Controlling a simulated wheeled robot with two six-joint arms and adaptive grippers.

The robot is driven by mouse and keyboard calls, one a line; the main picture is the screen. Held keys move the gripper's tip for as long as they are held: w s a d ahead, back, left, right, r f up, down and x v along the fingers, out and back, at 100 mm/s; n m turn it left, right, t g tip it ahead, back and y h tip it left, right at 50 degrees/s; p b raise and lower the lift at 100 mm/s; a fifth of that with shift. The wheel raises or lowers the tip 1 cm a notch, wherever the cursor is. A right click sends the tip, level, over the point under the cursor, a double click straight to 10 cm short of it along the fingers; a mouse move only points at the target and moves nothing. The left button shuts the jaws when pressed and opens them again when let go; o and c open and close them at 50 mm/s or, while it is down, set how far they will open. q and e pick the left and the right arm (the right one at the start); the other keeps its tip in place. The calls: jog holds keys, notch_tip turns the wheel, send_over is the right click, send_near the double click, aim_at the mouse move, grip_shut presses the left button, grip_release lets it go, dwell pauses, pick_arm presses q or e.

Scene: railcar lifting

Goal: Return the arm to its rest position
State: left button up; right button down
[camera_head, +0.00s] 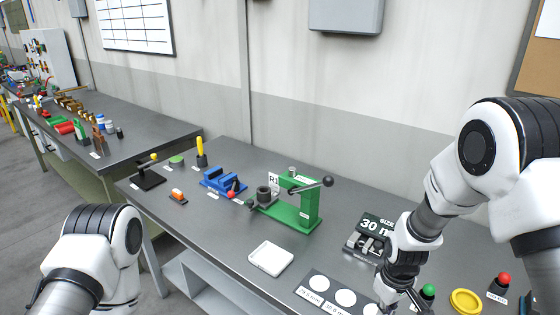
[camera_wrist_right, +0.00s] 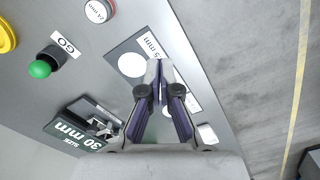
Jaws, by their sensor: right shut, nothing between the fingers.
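My right arm comes in from the right in the head view, bent downward. Its gripper (camera_head: 400,296) is low over the table's front right part, beside the board with white circles. In the right wrist view the gripper (camera_wrist_right: 158,68) is shut with its fingertips together and nothing between them. It points over the board with white circles (camera_wrist_right: 131,65). My left arm shows at the lower left of the head view, but its gripper is outside the picture.
On the grey table (camera_head: 225,243) are a green press (camera_head: 308,205), a blue vise (camera_head: 222,179), a white tray (camera_head: 270,257), a "30 mm" sign (camera_head: 378,226), a green button (camera_head: 428,290), a red button (camera_head: 503,279) and a yellow disc (camera_head: 466,301). A second bench (camera_head: 130,150) stands left.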

jog(key=s+f+b, duration=0.1)
jog(key=f, duration=0.2)
jog(key=s+f+g+b, duration=0.1)
jog(key=s+f, duration=0.1)
jog(key=f, duration=0.2)
jog(key=s+d+f+g+b, duration=0.1)
jog(key=s+f, duration=0.1)
jog(key=f, duration=0.1)
jog(key=shift+f, duration=0.4)
pick_arm(q)
notch_tip(320, 180, down, 10)
jog(key=b, duration=0.6)
jog(key=shift+w, duration=0.3)
pick_arm(e)
jog(key=s+f+m+t, duration=0.1)
jog(key=s+f+m, duration=0.1)
jog(key=s+f, duration=0.5)
jog(key=s+f+m+t, duration=0.1)
jog(key=s+f+m, duration=0.2)
jog(key=s+f, duration=0.5)
jog(key=s, duration=0.4)
jog(key=shift+s+d+f, duration=0.15)
jog(key=shift+s+d, duration=0.15)
jog(key=shift+d, duration=0.05)
pick_arm(q)
jog(key=shift+w+d+r, duration=0.1)
jog(key=shift+d, duration=0.1)
pick_arm(e)
jog(key=shift+d, duration=0.1)
